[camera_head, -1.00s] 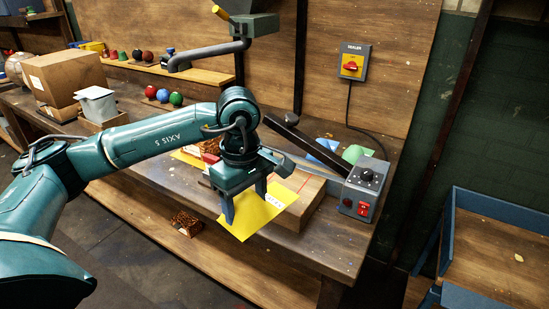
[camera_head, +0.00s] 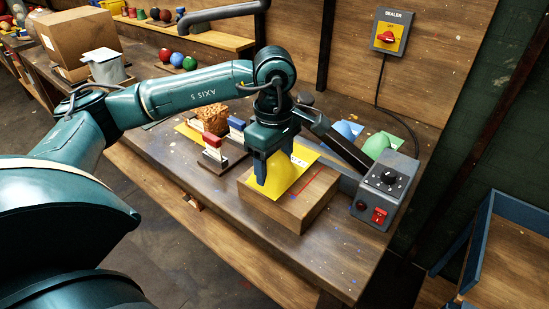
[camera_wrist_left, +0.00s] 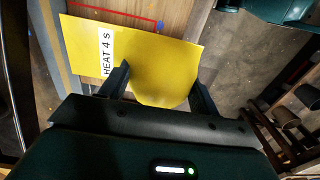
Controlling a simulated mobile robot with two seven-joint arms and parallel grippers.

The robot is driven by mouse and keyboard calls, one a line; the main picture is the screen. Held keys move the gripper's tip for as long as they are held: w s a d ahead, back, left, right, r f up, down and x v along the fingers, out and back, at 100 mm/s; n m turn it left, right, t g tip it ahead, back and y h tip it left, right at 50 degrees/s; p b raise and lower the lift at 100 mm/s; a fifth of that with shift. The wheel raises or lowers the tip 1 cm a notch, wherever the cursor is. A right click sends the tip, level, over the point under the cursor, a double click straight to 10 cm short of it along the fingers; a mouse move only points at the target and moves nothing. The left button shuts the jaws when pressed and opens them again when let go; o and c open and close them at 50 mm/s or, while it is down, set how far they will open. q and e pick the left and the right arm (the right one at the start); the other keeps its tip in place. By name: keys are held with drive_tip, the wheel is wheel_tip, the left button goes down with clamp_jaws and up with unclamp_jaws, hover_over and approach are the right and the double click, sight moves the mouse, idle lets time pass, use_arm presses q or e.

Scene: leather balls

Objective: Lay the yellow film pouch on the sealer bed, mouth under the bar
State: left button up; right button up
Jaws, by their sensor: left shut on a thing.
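The yellow film pouch (camera_head: 284,182) is held by my left gripper (camera_head: 277,168) over the wooden sealer bed (camera_head: 318,196). In the left wrist view the pouch (camera_wrist_left: 155,65) lies between the fingers (camera_wrist_left: 160,85), with a white "HEAT 4 S" label on it. It looks flat over the bed, near the red line (camera_head: 305,185). I cannot tell whether it touches the wood. The dark sealer bar (camera_head: 345,150) slants up, raised, behind the pouch's far edge. My right gripper is not in view.
The grey control box (camera_head: 384,190) with a dial and red switch stands right of the bed. Stamps on a dark block (camera_head: 222,158) and another yellow sheet (camera_head: 188,130) lie left. The bench front is clear.

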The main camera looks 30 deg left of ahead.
sight(294, 159)
use_arm(q)
drive_tip(key=shift+w+f+b, duration=0.15)
drive_tip(key=shift+f+b, duration=0.2)
drive_tip(key=shift+f, duration=0.5)
drive_tip(key=shift+w+f+b, duration=0.2)
drive_tip(key=shift+f+b, duration=0.15)
drive_tip(key=shift+f, duration=0.2)
drive_tip(key=shift+w+d+r, duration=0.1)
drive_tip(key=shift+w+d, duration=0.05)
drive_tip(key=shift+w, duration=1.65)
drive_tip(key=shift+w+d+b, duration=0.1)
drive_tip(key=shift+w+b, duration=0.3)
drive_tip(key=shift+w, duration=1)
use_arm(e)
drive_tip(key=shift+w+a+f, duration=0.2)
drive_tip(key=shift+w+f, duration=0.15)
use_arm(q)
drive_tip(key=shift+f+b, duration=0.45)
drive_tip(key=shift+f, duration=0.1)
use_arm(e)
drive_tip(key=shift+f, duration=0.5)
use_arm(q)
drive_tip(key=o, duration=1.2)
drive_tip(key=shift+o, duration=0.2)
